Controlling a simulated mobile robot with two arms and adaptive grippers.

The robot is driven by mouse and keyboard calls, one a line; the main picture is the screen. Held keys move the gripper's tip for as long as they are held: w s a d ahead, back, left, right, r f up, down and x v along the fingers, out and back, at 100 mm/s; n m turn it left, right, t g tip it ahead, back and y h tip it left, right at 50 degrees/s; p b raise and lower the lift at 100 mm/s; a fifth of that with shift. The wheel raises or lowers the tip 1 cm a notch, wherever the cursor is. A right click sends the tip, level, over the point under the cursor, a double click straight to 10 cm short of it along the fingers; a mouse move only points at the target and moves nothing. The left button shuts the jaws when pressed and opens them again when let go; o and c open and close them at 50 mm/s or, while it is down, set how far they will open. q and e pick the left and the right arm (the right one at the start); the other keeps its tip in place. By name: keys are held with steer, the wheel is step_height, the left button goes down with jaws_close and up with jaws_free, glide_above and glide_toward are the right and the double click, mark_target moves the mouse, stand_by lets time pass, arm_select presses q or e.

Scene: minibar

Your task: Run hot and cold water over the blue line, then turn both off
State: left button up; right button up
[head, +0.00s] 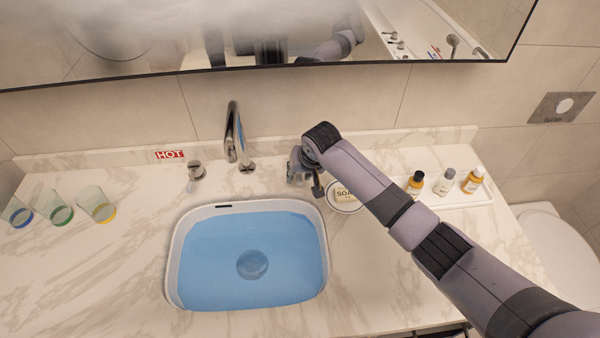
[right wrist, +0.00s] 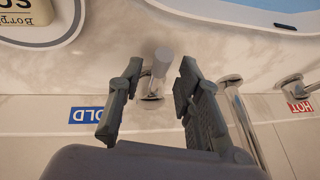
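The sink (head: 175,285) holds blue water (head: 210,270) over a round drain; I cannot make out a separate blue line. The chrome faucet (head: 236,135) stands behind it. The hot handle (head: 196,171) stands left of the faucet near the red HOT label (head: 169,154). My right gripper (head: 304,172) is right of the faucet and hides the cold handle in the head view. In the right wrist view, my right gripper (right wrist: 160,65) is open, with the cold handle (right wrist: 157,75) between its fingers and gaps on both sides. A finger partly covers the blue COLD label (right wrist: 86,115). My left gripper is not in view.
A soap dish with soap (head: 345,197) sits close by my right gripper. Several small bottles (head: 444,183) stand on a tray at the right. A mirror (head: 200,50) hangs above the counter.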

steer(key=shift+r, duration=0.15)
steer(key=v, duration=1.1)
steer(key=shift+s+r, duration=0.25)
steer(key=shift+r, duration=0.05)
steer(key=shift+d, duration=0.15)
